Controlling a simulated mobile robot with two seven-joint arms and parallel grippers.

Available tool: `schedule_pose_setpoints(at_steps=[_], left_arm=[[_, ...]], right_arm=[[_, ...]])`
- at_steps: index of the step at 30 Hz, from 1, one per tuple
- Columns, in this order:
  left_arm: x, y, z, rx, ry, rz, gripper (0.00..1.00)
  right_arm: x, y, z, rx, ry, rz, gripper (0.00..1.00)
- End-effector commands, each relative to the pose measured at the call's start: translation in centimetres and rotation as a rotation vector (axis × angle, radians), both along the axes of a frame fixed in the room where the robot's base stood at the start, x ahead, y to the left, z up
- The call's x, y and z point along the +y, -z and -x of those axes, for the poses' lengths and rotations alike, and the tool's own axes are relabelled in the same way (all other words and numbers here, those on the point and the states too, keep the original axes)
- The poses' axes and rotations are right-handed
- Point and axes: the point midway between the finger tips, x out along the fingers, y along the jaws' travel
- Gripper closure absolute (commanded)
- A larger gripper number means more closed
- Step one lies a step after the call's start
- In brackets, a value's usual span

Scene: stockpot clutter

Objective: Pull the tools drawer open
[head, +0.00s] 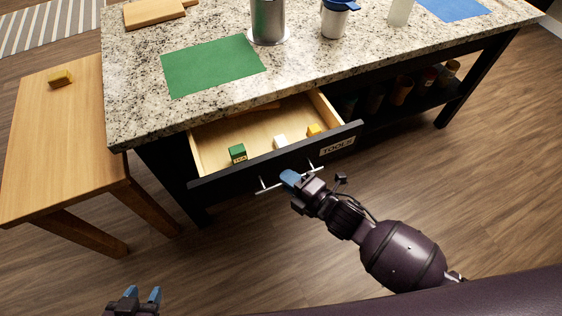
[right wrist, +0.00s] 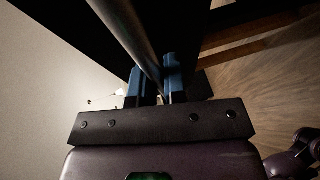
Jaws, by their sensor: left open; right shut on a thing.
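The tools drawer (head: 270,158) is pulled out of the dark island under the granite top. Its black front carries a label reading TOOLS (head: 337,146) and a bar handle (head: 268,189). Inside lie a green box (head: 237,153), a white block (head: 280,142) and a yellow block (head: 314,130). My right gripper (head: 291,179) is shut on the handle. In the right wrist view the metal bar (right wrist: 128,30) runs between the blue fingertips (right wrist: 153,85). My left gripper (head: 142,298) is open and empty at the bottom left, away from the drawer.
The granite counter (head: 130,95) bears a green mat (head: 213,65), a metal canister (head: 268,20), a blue-lidded cup (head: 336,18) and a cutting board (head: 155,11). A wooden side table (head: 50,130) with a yellow block stands at left. Jars (head: 401,90) fill the open shelf. The floor (head: 480,190) at right is clear.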

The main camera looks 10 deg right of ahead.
Motion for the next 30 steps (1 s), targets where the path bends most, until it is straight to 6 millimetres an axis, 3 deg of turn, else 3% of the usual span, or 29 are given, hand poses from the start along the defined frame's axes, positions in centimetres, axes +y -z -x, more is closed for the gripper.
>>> schedule_pose_setpoints(at_steps=[9, 22, 23, 27, 30], left_arm=[[-0.2, -1.2, 0.0, -0.02, -0.002, 0.003, 0.57], [-0.3, -1.2, -0.2, -0.024, -0.001, 0.005, 0.57], [-0.3, -1.2, -0.2, -0.025, 0.0, 0.005, 0.57], [-0.3, -1.2, -0.3, -0.026, -0.001, 0.005, 0.57], [-0.2, -1.2, -0.4, -0.027, -0.001, 0.003, 0.57]], right_arm=[[-0.9, -0.2, 2.6, -0.004, 0.0, 0.0, 1.0], [-0.9, 0.0, 2.9, -0.001, 0.0, -0.001, 1.0], [-0.9, 0.0, 2.9, -0.001, 0.0, -0.001, 0.84], [-0.9, 0.0, 2.9, -0.001, 0.0, -0.001, 0.63], [-0.9, 0.0, 2.9, -0.001, 0.0, -0.001, 0.62]])
